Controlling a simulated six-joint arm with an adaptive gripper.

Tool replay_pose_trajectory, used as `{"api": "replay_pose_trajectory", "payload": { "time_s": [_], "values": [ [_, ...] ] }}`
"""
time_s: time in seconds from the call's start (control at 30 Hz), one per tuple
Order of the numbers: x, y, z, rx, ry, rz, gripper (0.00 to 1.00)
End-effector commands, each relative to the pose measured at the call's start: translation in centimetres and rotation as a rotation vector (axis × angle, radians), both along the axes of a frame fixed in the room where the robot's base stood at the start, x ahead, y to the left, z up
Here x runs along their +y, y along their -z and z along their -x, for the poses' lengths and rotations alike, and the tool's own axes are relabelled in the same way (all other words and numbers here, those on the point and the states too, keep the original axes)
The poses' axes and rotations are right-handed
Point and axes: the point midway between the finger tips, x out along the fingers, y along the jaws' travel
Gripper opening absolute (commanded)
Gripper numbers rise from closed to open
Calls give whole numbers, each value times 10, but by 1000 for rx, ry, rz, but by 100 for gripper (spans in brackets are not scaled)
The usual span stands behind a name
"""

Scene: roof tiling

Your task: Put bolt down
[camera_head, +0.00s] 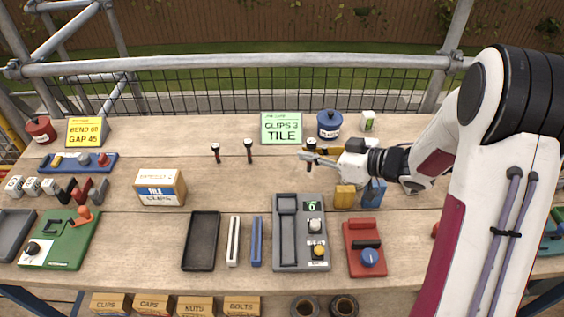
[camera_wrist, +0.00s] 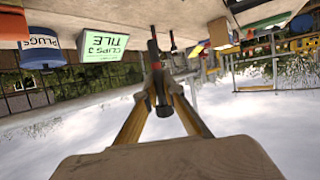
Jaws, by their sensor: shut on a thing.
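A dark bolt (camera_head: 311,145) with a black head is upright in my gripper (camera_head: 309,156), at the back middle of the table. The gripper reaches in from the right and its fingers are shut around the bolt's shank. In the wrist view, the bolt (camera_wrist: 156,75) also shows between the fingertips of my gripper (camera_wrist: 160,90). I cannot tell whether its lower end touches the wood. Two similar bolts, one nearer (camera_head: 248,150) and one further left (camera_head: 215,152), stand upright on the table, apart from the gripper.
A green sign (camera_head: 281,128) reading "CLIPS 3 TILE" and a blue pot (camera_head: 329,124) stand behind the gripper. Yellow (camera_head: 345,196) and blue (camera_head: 373,192) blocks are in front. A grey device (camera_head: 287,258) lies nearer. Wood left of the held bolt is clear up to the standing bolts.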

Motion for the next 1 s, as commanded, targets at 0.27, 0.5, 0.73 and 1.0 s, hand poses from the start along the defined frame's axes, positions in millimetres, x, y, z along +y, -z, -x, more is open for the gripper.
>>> {"api": "replay_pose_trajectory", "payload": {
  "time_s": [0.27, 0.5, 0.73, 1.0],
  "values": [
    [48, -5, -30, -2, 34, 0, 0],
    [86, -8, -56, -1, 98, 0, 0],
    [110, -10, -79, 1, 186, -1, 0],
    [117, -10, -101, 0, 299, -1, 0]
  ]
}}
